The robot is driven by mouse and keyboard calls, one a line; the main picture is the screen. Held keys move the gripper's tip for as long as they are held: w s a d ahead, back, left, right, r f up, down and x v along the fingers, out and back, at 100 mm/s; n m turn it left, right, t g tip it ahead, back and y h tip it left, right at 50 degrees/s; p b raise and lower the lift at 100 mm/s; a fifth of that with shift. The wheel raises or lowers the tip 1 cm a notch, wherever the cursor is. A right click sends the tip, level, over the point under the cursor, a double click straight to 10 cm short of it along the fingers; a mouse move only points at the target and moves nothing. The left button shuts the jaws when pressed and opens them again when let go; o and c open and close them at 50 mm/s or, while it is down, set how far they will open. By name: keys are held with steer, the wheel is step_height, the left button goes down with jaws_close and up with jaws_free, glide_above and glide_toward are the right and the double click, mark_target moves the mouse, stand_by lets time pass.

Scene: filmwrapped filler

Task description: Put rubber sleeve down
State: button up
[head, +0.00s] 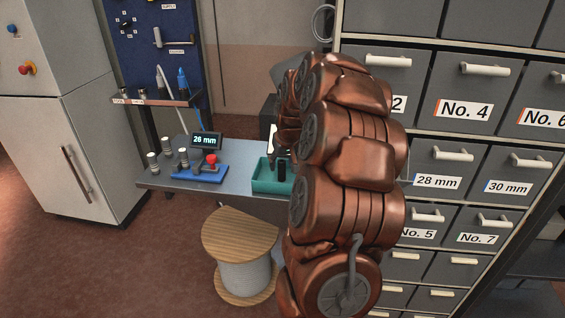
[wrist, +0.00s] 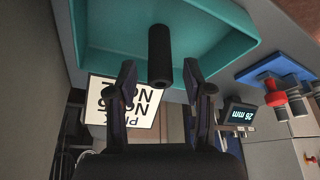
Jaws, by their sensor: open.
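The rubber sleeve is a short black cylinder (wrist: 160,52) at the teal tray, seen in the wrist view. In the head view a dark upright shape that looks like the sleeve (head: 282,170) shows at the tray. The teal tray (wrist: 100,58) also shows in the head view (head: 262,187), on the grey bench. My gripper (wrist: 158,80) is open, with one finger on each side of the sleeve's near end and visible gaps between them. In the head view my arm hides most of the gripper and part of the tray.
A blue fixture with a red knob (head: 211,161) and a display reading 26 mm (head: 205,141) stand left of the tray. A white sign (wrist: 125,100) stands by the tray. Labelled drawers (head: 464,108) rise at right; a cable spool (head: 241,235) stands below.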

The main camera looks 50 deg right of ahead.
steer(key=b+v, duration=0.2)
steer(key=v, duration=1)
steer(key=s+a+f+n+g+y, duration=0.1)
steer(key=s+a+f, duration=0.1)
steer(key=a, duration=0.6)
steer(key=s+a+f+n, duration=0.1)
steer(key=s+a, duration=0.2)
steer(key=a, duration=0.6)
steer(key=s+a+f+n+g+y, duration=0.1)
steer(key=s+a+f+n, duration=0.1)
steer(key=a, duration=0.6)
steer(key=s+a+f+g, duration=0.1)
steer(key=s+a+f, duration=0.2)
steer(key=s, duration=0.6)
steer(key=s+a+f+n+g, duration=0.1)
steer(key=s+a+f+g, duration=0.1)
steer(key=s+a+f, duration=0.2)
steer(key=s+a, duration=0.3)
steer(key=s, duration=0.2)
steer(key=shift+s+a+n+g, duration=0.3)
steer(key=shift+s+a, duration=0.1)
steer(key=shift+r, duration=0.15)
